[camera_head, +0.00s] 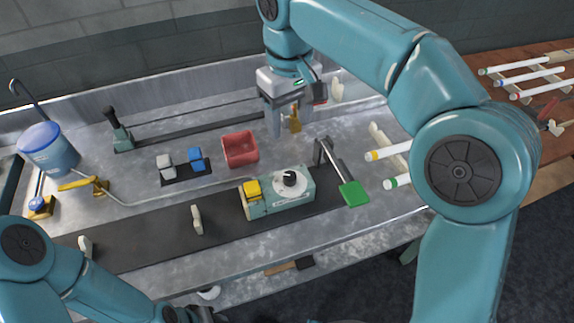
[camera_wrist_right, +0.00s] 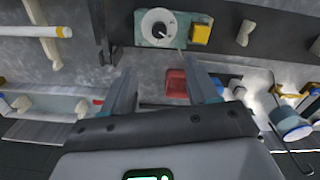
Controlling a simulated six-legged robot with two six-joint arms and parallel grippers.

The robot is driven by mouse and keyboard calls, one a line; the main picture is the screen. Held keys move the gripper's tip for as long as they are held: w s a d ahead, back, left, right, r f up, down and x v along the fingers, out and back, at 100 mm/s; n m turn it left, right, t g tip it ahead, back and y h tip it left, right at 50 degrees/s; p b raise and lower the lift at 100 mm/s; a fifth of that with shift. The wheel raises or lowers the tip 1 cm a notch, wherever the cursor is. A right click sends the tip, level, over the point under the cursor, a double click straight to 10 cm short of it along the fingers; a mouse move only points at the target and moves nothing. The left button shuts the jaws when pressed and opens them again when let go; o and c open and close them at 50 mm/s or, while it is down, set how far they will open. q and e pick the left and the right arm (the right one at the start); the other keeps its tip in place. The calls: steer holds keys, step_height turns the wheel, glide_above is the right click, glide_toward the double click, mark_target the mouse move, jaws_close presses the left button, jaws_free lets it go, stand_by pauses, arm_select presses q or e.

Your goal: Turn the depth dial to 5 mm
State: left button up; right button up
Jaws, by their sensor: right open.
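The depth dial (camera_head: 289,178) is a black knob on a white round scale. It sits on top of a teal box (camera_head: 262,208) on the dark strip of the bench. The dial also shows in the right wrist view (camera_wrist_right: 158,27), at the top; its scale marks are too small to read. My right gripper (camera_head: 289,128) is open and empty, pointing down behind the dial, apart from it. In the right wrist view its two fingers (camera_wrist_right: 160,66) are spread, with the dial beyond them. My left arm enters at the lower left, and its gripper is not visible.
A yellow block (camera_head: 253,189) is at the box's left end. A green paddle (camera_head: 353,193) on a dark arm stands to its right. A red bin (camera_head: 240,149) lies behind the box. A small brass piece (camera_head: 294,122) is by my right fingers. Tubes (camera_head: 388,153) lie at the right.

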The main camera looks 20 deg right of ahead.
mark_target(290, 175)
step_height(290, 175, down, 16)
steer(key=shift+s+d+b, duration=0.1)
steer(key=shift+b, duration=0.65)
steer(key=shift+c, duration=0.2)
steer(key=c, duration=1)
